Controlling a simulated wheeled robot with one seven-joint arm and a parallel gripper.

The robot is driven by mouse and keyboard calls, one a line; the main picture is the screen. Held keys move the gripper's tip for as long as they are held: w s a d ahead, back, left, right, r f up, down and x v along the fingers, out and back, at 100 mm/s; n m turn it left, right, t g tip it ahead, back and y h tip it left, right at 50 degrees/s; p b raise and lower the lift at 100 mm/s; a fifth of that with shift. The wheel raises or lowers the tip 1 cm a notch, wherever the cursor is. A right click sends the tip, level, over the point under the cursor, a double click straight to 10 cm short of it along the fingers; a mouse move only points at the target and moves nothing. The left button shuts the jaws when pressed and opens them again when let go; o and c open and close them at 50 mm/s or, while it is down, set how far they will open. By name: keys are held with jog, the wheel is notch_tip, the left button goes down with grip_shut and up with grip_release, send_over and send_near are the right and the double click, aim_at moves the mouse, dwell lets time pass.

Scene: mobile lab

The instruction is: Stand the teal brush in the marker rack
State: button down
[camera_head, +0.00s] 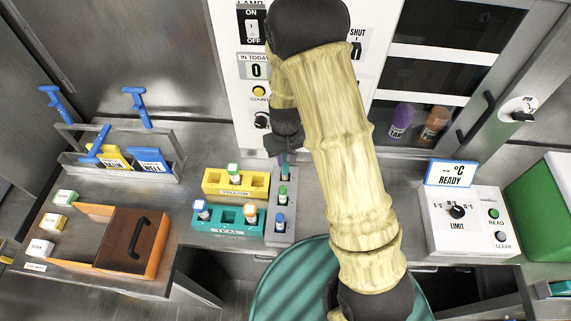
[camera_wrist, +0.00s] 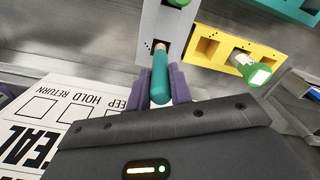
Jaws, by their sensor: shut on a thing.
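My gripper (camera_wrist: 162,90) is shut on the teal brush (camera_wrist: 160,76), which stands between its two purple fingers. In the head view my gripper (camera_head: 282,151) is over the back end of the grey marker rack (camera_head: 279,238), and a little of the teal brush (camera_head: 284,170) shows below it. In the wrist view the brush's far end meets a square hole in the grey marker rack (camera_wrist: 153,20); I cannot tell how deep it sits in the hole. A green marker (camera_head: 283,191) and a blue marker (camera_head: 280,222) stand in the rack's other places.
A yellow rack (camera_head: 211,187) and a teal rack (camera_head: 203,226) with vials stand left of the marker rack. An orange-edged box (camera_head: 155,272) and a holder with blue-handled tools (camera_head: 117,175) are further left. A white control box (camera_head: 465,240) stands at right.

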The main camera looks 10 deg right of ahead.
aim_at(285, 165)
jog(key=shift+f+p, duration=0.35)
jog(key=shift+f, duration=1.85)
jog(key=c, duration=1.3)
grip_release()
jog(key=shift+o, duration=0.2)
notch_tip(285, 165, up, 12)
jog(key=shift+r+b, duration=0.15)
jog(key=shift+b, duration=0.9)
